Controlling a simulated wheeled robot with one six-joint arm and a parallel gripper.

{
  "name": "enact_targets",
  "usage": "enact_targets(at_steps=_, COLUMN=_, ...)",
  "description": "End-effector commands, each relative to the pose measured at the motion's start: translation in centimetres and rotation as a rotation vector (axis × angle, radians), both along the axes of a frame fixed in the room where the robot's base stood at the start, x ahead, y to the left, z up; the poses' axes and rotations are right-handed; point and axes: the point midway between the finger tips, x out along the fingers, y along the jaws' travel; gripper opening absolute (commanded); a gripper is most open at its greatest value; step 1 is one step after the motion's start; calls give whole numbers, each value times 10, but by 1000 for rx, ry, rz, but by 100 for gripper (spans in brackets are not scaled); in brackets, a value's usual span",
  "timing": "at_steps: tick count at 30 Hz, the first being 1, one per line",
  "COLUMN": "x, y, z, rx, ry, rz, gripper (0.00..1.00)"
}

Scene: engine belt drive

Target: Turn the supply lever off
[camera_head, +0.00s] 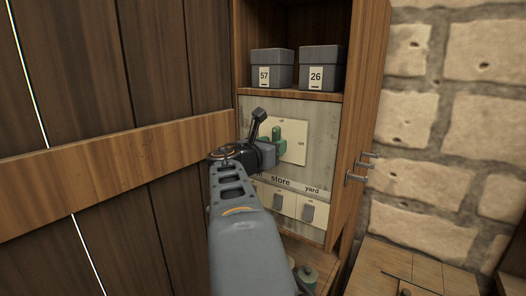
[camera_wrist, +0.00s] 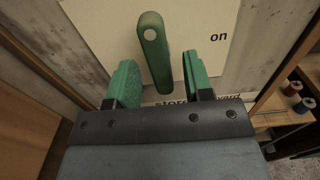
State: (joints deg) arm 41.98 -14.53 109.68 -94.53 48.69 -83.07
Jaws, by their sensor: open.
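The supply lever (camera_wrist: 153,50) is a green bar with a white dot near its upper end. In the wrist view it stands nearly upright on a cream plate (camera_wrist: 105,28), with the word "on" to its right. My gripper (camera_wrist: 158,78) is open, with one green-padded finger on each side of the lever's lower part. A gap shows on both sides, and nothing is gripped. In the head view my gripper (camera_head: 272,143) is at the cream plate (camera_head: 297,150), marked "off" at the top and "on" at the right. The gripper largely hides the lever there.
Below the plate are smaller switches (camera_head: 308,213) with labels including "store" and "yard". Grey boxes numbered 57 (camera_head: 272,70) and 26 (camera_head: 320,70) sit on the shelf above. A wooden door (camera_head: 100,150) is close on the left. Metal pegs (camera_head: 358,178) project from the cabinet's right side.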

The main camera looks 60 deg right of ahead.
Motion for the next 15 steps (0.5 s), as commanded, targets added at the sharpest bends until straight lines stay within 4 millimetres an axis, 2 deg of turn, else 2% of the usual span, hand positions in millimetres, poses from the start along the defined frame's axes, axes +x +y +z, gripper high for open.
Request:
enact_targets(at_steps=5, x=1, y=27, z=-2, rx=-2, ry=-3, rz=6, gripper=47)
enact_targets(at_steps=15, x=2, y=96, z=-2, rx=-1, ry=-1, rz=8, gripper=47)
